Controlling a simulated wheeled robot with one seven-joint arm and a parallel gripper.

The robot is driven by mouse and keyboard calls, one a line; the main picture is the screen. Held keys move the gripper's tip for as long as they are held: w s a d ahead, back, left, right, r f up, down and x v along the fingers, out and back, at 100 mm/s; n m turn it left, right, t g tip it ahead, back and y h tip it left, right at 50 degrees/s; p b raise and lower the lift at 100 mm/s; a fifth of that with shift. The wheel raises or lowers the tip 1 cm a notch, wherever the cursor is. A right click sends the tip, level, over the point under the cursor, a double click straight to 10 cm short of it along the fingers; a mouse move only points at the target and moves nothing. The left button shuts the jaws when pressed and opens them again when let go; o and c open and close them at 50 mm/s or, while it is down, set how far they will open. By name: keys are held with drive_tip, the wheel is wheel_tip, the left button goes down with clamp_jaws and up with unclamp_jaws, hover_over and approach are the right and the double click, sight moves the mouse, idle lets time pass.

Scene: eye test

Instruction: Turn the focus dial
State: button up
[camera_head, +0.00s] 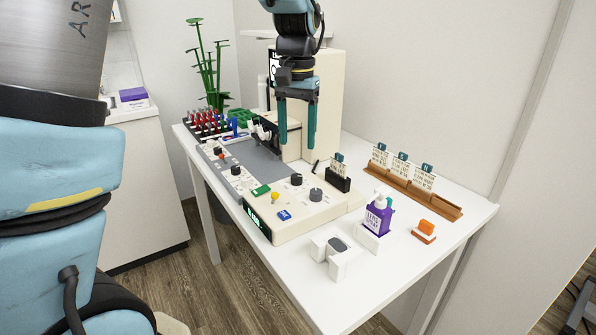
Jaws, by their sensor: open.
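A cream control console (262,231) stands on the white table. Its top carries two dark round dials, a rear one (297,179) and a front one (316,195). Another dark dial (236,170) is on the grey-topped section further left. Labels are too small to read, so I cannot tell which is the focus dial. My gripper (297,146) hangs pointing down, open with nothing between its two teal fingers. It appears above and behind the console, apart from the dials.
A tall cream unit (326,95) stands behind my gripper. A purple bottle (377,216), a white stand (329,252) and an orange block (424,230) are at the right front. A brown card rack (440,203) lies further back. Red-topped vials (207,124) and a green plant (209,70) are at far left.

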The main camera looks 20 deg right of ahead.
sight(297, 176)
wheel_tip(297, 176, down, 9)
drive_tip(key=shift+a, duration=0.1)
idle(0.4)
clamp_jaws()
idle(0.4)
